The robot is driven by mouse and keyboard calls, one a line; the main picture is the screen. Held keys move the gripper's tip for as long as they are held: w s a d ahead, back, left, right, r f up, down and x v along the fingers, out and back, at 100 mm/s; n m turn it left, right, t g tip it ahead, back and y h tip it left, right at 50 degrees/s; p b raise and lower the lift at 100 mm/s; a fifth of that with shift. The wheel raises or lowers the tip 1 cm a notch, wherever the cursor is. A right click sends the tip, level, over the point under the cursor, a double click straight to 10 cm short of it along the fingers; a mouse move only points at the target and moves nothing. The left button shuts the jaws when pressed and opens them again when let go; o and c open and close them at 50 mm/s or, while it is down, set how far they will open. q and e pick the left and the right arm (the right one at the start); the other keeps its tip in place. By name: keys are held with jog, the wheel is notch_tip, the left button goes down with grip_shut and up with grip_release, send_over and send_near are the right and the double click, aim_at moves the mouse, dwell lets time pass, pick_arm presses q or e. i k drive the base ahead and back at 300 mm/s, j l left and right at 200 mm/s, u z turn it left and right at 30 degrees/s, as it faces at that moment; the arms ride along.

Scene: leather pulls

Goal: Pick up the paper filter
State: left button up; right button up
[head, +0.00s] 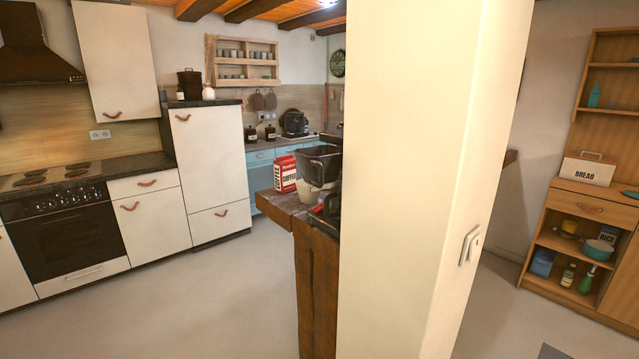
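I cannot make out a paper filter in the head view. A red and white coffee packet (285,174) stands on the end of a wooden counter (284,209). Beside it is a dark basket-like holder (319,166) above a pale vessel (314,194), possibly parts of a coffee maker. A red and black item (325,212) lies in front of them, partly cut off by the pillar. Whether a filter sits inside the dark holder cannot be seen. Neither of my grippers is in view.
A wide white pillar (410,180) stands close in front and hides part of the counter. The floor (200,300) on the left is clear up to the oven (70,240) and white cabinets. A wooden shelf unit (565,230) with a bread box (587,170) stands at right.

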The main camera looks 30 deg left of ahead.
aim_at(308, 198)
jog(key=j+z, duration=0.15)
jog(key=j, duration=0.5)
jog(key=k+j+z, duration=0.15)
jog(key=j, duration=0.5)
jog(key=j+z, duration=0.1)
jog(key=j, duration=0.55)
jog(key=k, duration=0.05)
